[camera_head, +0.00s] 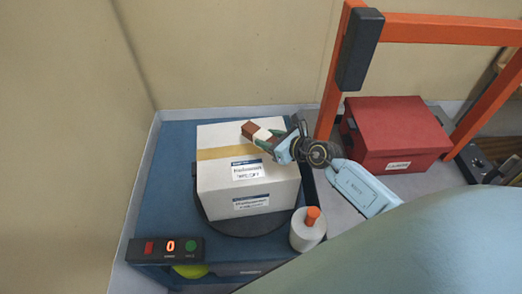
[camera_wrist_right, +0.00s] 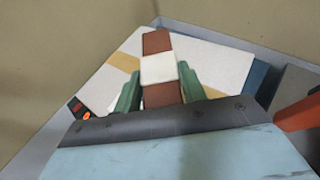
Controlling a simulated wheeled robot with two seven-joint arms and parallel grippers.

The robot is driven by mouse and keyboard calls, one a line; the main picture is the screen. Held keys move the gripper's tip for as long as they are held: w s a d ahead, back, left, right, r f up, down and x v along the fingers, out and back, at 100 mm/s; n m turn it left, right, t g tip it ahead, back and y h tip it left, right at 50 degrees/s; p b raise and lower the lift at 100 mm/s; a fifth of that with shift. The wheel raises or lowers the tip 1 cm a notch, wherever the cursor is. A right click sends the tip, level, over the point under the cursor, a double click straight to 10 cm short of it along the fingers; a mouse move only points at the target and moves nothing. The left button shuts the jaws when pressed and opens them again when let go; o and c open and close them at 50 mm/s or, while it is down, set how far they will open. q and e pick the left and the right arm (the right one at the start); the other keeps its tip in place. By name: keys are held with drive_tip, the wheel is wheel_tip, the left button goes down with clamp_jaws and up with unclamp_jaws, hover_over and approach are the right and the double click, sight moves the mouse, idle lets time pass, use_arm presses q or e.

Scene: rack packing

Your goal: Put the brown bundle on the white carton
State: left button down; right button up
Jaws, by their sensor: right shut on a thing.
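The white carton (camera_head: 245,184) stands on a dark round plate on the blue surface, with a tan tape band and labels. The brown bundle (camera_head: 249,128) has a pale band round its middle and is over the carton's top at the right rear. My right gripper (camera_head: 268,139) is shut on the bundle from the right. In the right wrist view the bundle (camera_wrist_right: 157,42) lies between the two green fingers (camera_wrist_right: 158,88), with the carton top (camera_wrist_right: 205,58) behind it. I cannot tell whether the bundle touches the carton. My left gripper is not in view.
A red box (camera_head: 392,130) stands to the right beyond an orange frame (camera_head: 333,85). A white roll with an orange top (camera_head: 308,232) stands at the carton's front right.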

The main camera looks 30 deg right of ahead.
sight(268, 159)
wheel_tip(268, 159, down, 3)
drive_tip(key=shift+r+b, duration=0.15)
drive_tip(key=shift+b, duration=0.35)
wheel_tip(268, 159, down, 3)
drive_tip(key=shift+f+b, duration=0.1)
drive_tip(key=shift+b, duration=0.9)
drive_tip(key=shift+f, duration=0.15)
drive_tip(key=o, duration=1.1)
